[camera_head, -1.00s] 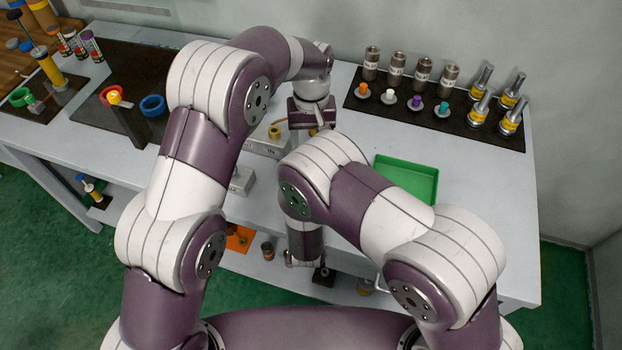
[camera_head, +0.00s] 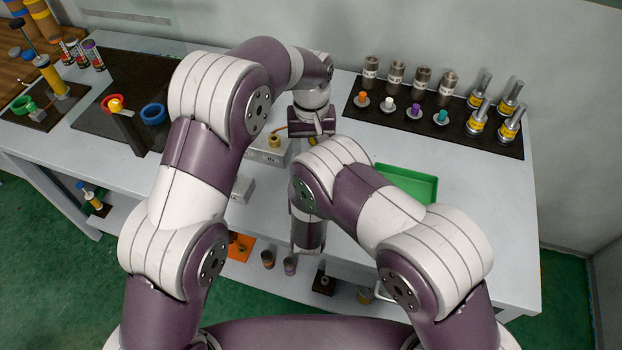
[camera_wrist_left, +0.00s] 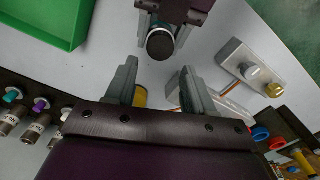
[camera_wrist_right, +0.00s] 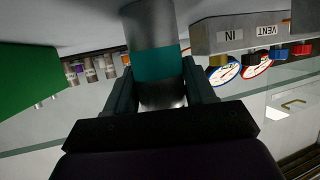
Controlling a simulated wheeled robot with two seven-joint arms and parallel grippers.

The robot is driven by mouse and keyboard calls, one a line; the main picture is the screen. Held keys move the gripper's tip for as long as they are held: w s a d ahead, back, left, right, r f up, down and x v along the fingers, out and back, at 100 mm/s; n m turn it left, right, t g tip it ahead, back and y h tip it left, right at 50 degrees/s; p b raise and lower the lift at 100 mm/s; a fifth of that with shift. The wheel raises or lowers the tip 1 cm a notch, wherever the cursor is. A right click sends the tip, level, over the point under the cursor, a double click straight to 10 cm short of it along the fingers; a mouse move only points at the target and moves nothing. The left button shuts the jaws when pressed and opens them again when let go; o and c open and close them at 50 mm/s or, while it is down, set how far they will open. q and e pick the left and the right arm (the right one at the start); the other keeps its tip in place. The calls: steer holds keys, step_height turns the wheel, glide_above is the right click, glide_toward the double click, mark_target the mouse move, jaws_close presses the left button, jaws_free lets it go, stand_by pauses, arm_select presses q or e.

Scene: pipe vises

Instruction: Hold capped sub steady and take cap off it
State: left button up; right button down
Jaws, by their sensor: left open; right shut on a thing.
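The capped sub (camera_wrist_right: 152,65) is a metal cylinder with a teal band. My right gripper (camera_wrist_right: 158,85) is shut around it in the right wrist view. In the left wrist view the sub's dark round end (camera_wrist_left: 160,43) faces my left gripper (camera_wrist_left: 160,68), with a bit of teal at its side. My left gripper is open; the round end lies just beyond its fingertips, roughly centred and apart from them. I cannot tell the cap from the body at that end. In the head view my arms hide the sub and both fingertips.
A green tray (camera_head: 408,184) lies right of my arms. Several metal cylinders and coloured plugs stand on a black mat (camera_head: 400,115) at the back right. A grey block marked IN and VENT (camera_wrist_right: 240,34) is near the sub. A yellow thing (camera_wrist_left: 140,97) shows behind the left fingers.

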arm_select(q)
steer(key=m, duration=0.4)
steer(key=shift+r+m, duration=0.1)
steer(key=shift+m, duration=0.3)
steer(key=m, duration=0.3)
steer(key=shift+f+m, duration=0.4)
step_height(320, 180, down, 7)
steer(key=shift+f, duration=0.1)
steer(key=c, duration=0.9)
steer(key=shift+o, duration=0.2)
steer(key=n, duration=0.9)
steer(key=shift+n, duration=0.4)
steer(key=n, duration=0.3)
steer(key=shift+n, duration=0.4)
steer(key=n, duration=2.3)
steer(key=shift+n, duration=0.4)
